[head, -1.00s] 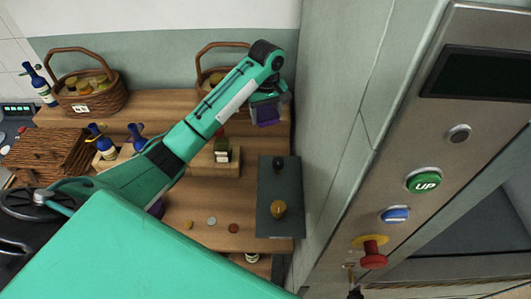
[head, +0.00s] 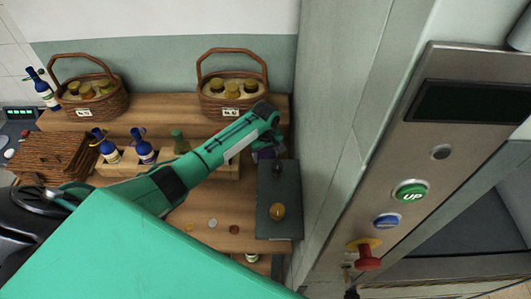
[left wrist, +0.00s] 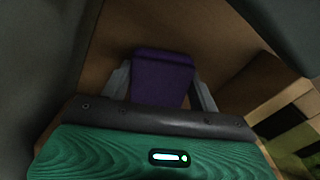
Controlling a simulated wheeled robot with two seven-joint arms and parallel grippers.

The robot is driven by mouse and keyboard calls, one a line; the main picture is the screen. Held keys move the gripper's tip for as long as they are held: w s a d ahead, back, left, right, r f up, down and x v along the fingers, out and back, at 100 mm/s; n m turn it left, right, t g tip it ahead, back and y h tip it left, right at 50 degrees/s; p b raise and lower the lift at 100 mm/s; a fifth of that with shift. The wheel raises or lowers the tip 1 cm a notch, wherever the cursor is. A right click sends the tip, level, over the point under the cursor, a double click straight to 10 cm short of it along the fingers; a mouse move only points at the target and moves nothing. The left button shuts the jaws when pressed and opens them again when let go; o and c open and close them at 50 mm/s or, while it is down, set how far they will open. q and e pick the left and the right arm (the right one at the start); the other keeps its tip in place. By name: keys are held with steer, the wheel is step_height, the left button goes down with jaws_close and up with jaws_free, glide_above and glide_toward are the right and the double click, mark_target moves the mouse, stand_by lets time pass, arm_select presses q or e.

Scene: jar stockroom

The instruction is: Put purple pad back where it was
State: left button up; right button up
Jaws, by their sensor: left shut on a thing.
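My left gripper (head: 271,150) is shut on the purple pad (head: 266,154), near the right end of the wooden shelf unit, beside the dark grey board. In the left wrist view the purple pad (left wrist: 162,72) sits between the two grey fingers, with brown wood behind it. My own arm partly hides the pad in the head view, and I cannot tell whether it touches the surface below. My right gripper is not in view.
The dark grey board (head: 265,222) carries a yellow-brown knob-like piece (head: 278,211) and a dark piece (head: 277,169). Two baskets of jars (head: 222,113) stand behind. Blue bottles (head: 145,152) stand left of the arm. A wall and button panel (head: 440,120) bound the right.

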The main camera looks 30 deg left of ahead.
arm_select(q)
steer(key=shift+f, duration=0.25)
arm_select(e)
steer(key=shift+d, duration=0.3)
arm_select(q)
steer(key=shift+s+f, duration=0.1)
